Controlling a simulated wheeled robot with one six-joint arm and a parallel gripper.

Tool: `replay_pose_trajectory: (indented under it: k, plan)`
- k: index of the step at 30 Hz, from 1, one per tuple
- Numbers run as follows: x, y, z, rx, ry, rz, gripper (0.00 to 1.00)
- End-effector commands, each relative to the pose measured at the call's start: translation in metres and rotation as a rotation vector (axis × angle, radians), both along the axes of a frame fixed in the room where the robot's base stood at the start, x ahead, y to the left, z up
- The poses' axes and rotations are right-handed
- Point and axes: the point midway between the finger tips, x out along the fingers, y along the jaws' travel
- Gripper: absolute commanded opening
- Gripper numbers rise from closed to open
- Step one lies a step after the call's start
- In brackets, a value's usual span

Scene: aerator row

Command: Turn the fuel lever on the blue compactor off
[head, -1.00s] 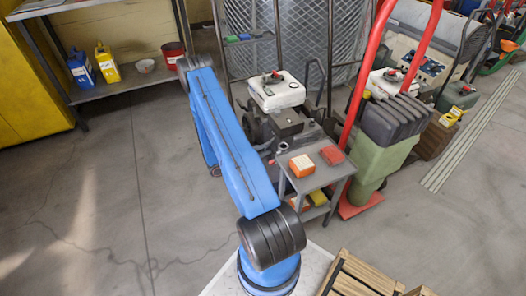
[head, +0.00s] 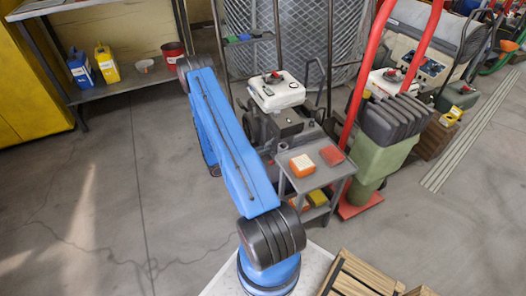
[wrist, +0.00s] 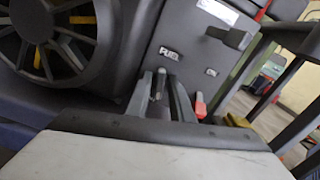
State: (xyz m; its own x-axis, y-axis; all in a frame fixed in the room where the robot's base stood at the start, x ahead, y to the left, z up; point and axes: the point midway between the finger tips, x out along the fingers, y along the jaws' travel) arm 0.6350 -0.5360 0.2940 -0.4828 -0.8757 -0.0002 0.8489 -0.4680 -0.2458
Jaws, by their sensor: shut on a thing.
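In the wrist view my gripper (wrist: 161,92) is at the front of a dark grey engine. Its two fingers are on either side of a small grey lever (wrist: 160,80) and shut on it, just below a white FUEL label (wrist: 169,53). The lever stands roughly upright in the picture. A small red part (wrist: 200,106) shows right of the fingers. In the head view, my blue arm reaches toward a machine with a white tank (head: 277,92); the gripper and the lever are hidden there.
A round slotted cover (wrist: 45,35) is left of the fingers. A grey cart (head: 318,178) with orange and red boxes stands close right of my arm. A red-handled machine (head: 376,150) is beyond it. A shelf (head: 120,88) stands at the back left; floor at left is clear.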

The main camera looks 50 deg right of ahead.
Motion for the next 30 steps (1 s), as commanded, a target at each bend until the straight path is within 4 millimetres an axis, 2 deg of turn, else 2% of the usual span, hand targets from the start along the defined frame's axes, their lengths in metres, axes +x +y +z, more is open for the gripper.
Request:
replay_pose_trajectory:
  k: [30]
  plan:
    - [0.0028,-0.0008,-0.0019,0.462,0.838,0.002,0.0]
